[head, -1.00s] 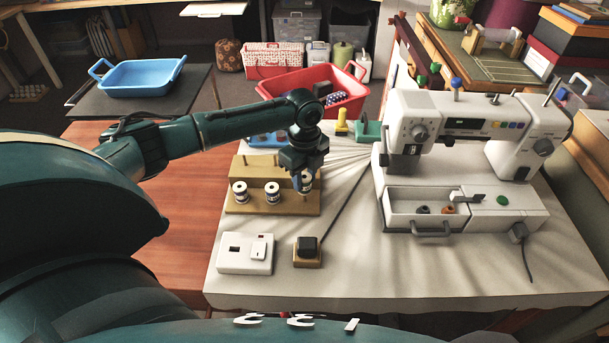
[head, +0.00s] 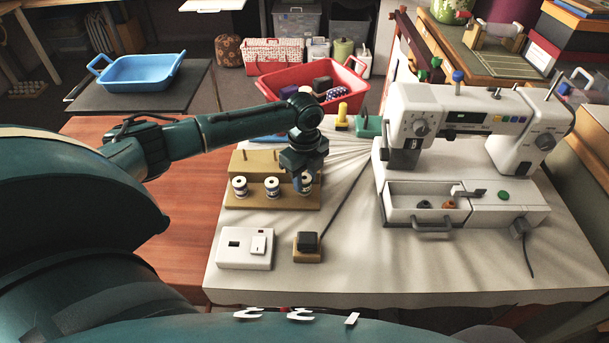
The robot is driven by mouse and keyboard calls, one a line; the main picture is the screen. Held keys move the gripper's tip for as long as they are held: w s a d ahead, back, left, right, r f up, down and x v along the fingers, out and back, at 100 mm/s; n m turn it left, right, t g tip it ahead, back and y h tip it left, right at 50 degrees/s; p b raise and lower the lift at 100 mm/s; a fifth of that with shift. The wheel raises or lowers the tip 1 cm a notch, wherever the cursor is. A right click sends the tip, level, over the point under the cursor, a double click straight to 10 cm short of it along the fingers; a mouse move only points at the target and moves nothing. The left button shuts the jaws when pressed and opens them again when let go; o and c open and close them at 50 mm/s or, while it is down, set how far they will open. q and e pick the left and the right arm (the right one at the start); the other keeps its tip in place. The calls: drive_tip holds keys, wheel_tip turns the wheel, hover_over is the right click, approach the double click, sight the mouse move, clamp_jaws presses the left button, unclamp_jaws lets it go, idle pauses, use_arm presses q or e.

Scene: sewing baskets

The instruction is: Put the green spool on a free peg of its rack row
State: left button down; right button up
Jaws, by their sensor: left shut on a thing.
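The wooden rack (head: 241,201) stands on the cloth-covered table, with a low front row and a higher back step. Two white-flanged spools with dark thread, the left one (head: 239,187) and the middle one (head: 272,187), sit in the front row. My left gripper (head: 302,180) points down at the right end of that row, shut on a third spool (head: 307,186). Its thread is mostly covered by the fingers, so I cannot tell its colour. It is about level with its neighbours; the peg under it is hidden. Thin pegs show on the back step. My right gripper is not in view.
A white switch box (head: 231,257) and a black-topped wooden block (head: 307,255) lie in front of the rack. A white sewing machine (head: 460,218) with an open drawer stands to the right. A red basket (head: 347,97) is behind. Cloth between rack and machine is mostly clear.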

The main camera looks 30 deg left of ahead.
use_arm(q)
drive_tip(key=shift+f, duration=0.8)
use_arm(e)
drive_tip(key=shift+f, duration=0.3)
use_arm(q)
drive_tip(key=c, duration=1)
unclamp_jaws()
drive_tip(key=shift+o, duration=0.2)
wheel_tip(320, 180, up, 13)
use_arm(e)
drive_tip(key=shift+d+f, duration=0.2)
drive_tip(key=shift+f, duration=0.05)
